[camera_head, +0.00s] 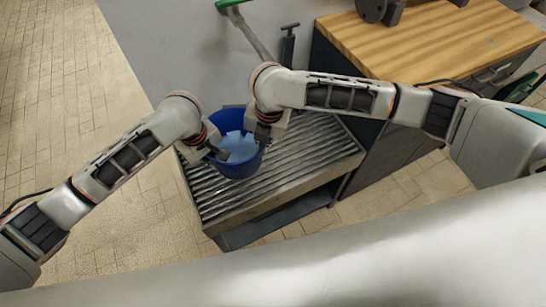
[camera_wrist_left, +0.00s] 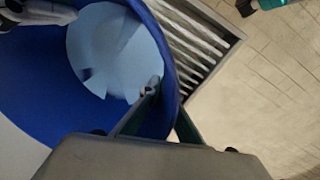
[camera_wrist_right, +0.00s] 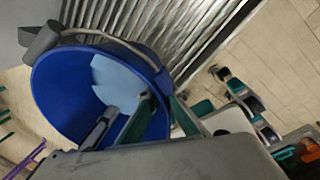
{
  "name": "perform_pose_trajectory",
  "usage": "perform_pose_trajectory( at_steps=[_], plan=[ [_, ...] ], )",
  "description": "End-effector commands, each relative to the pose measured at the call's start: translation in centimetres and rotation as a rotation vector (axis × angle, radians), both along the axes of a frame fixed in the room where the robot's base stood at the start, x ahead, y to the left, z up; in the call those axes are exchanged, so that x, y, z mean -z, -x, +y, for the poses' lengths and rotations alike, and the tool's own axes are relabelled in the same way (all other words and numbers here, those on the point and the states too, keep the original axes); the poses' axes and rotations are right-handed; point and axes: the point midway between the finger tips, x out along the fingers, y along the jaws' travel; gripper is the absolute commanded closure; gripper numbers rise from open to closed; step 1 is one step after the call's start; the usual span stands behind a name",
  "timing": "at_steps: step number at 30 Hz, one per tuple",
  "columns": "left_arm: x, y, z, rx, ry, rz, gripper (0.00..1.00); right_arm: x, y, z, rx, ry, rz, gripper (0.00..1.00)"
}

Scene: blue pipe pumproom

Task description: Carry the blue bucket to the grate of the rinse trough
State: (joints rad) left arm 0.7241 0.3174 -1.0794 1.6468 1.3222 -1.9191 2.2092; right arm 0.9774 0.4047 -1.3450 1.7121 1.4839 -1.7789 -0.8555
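The blue bucket (camera_head: 236,170) is upright over the slatted metal grate (camera_head: 300,160) of the rinse trough, with light blue, water-like contents. Whether its base touches the slats is hidden. My left gripper (camera_head: 220,153) is at the bucket's left side, and my right gripper (camera_head: 263,131) at its right side. In the left wrist view, the left fingers (camera_wrist_left: 168,108) straddle the bucket wall (camera_wrist_left: 172,80), one inside and one outside. In the right wrist view, the right fingers (camera_wrist_right: 161,100) pinch the wall (camera_wrist_right: 60,95) likewise. The grey handle grip (camera_wrist_right: 41,40) hangs at the rim.
A wooden-topped cabinet (camera_head: 430,40) with dark objects on it stands to the right of the trough. A green-headed, long-handled tool (camera_head: 245,28) and a dark pump-like tool (camera_head: 288,45) lean by the grey wall behind. Tiled floor (camera_head: 60,90) is open at the left.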

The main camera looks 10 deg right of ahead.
Motion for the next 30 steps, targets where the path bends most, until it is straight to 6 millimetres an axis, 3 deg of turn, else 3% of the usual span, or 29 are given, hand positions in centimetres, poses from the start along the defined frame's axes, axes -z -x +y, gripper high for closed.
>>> perform_pose_trajectory(
  at_steps=[11, 30],
  plan=[
    [1.4, 0.0, 0.6, -0.005, -0.012, 0.005, 1.00, 1.4, 0.0, -0.4, 0.001, 0.008, 0.006, 1.00],
    [6.1, 1.1, 0.6, -0.004, -0.012, 0.043, 1.00, 6.0, 1.0, -0.4, 0.002, 0.009, 0.044, 1.00]
  ],
)
